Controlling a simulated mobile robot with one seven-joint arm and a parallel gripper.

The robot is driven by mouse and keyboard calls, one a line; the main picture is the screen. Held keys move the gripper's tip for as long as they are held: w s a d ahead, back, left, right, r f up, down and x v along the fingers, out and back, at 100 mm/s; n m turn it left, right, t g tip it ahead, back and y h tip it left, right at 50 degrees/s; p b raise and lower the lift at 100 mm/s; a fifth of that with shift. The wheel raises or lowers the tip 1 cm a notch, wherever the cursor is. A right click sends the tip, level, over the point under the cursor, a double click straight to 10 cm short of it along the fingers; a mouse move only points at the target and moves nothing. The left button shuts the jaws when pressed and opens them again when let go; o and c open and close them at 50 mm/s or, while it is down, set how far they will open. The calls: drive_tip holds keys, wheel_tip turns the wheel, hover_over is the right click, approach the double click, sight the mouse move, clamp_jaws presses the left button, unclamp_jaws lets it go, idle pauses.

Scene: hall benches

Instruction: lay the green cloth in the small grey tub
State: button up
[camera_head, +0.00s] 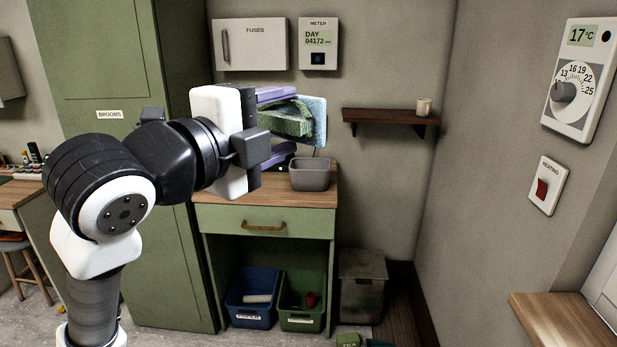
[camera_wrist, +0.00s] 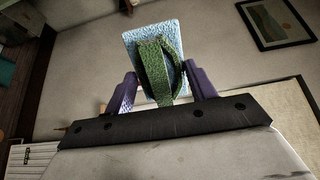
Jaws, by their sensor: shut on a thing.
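A light blue, rough-textured piece (camera_head: 319,117) lies flat against the far side of the green cloth. The wrist view also shows the green cloth (camera_wrist: 155,72) between the fingers, with the light blue piece (camera_wrist: 131,48) behind it. I cannot tell whether the two are joined or separate. The small grey tub (camera_head: 311,178) stands on the wooden top of the green bench, below and slightly right of my gripper. Its inside is mostly hidden.
The bench top (camera_head: 325,198) is bare around the tub's front. A blue bin (camera_head: 250,315) and a green bin (camera_head: 302,319) stand under it. A wall shelf (camera_head: 385,117) holding a cup (camera_head: 424,107) is to the right. A tall green cupboard (camera_head: 160,250) stands left.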

drive_tip(key=w+a+f+b, duration=0.15)
drive_tip(key=w+f, duration=0.35)
drive_tip(key=f, duration=0.5)
drive_tip(key=w+a+f, duration=0.3)
drive_tip(key=w+f, duration=0.3)
drive_tip(key=f, duration=0.3)
drive_tip(key=w+a+f+b, duration=0.15)
drive_tip(key=w+f, duration=0.35)
drive_tip(key=f, duration=0.5)
drive_tip(key=s+d+f+n+t+y, duration=0.1)
drive_tip(key=s+d+f+n+y, duration=0.1)
drive_tip(key=f, duration=1.3)
drive_tip(key=s+d+f+n+t+y, duration=0.1)
drive_tip(key=d+f+y, duration=0.3)
drive_tip(key=f, duration=1.1)
drive_tip(key=s+d+f+n+t+y, duration=0.1)
drive_tip(key=s+d+f+n+y, duration=0.3)
drive_tip(key=f, duration=1.2)
drive_tip(key=shift+y+b, duration=0.3)
drive_tip(key=shift+b, duration=0.05)
drive_tip(key=shift+w+a, duration=0.15)
drive_tip(key=shift+a, duration=0.05)
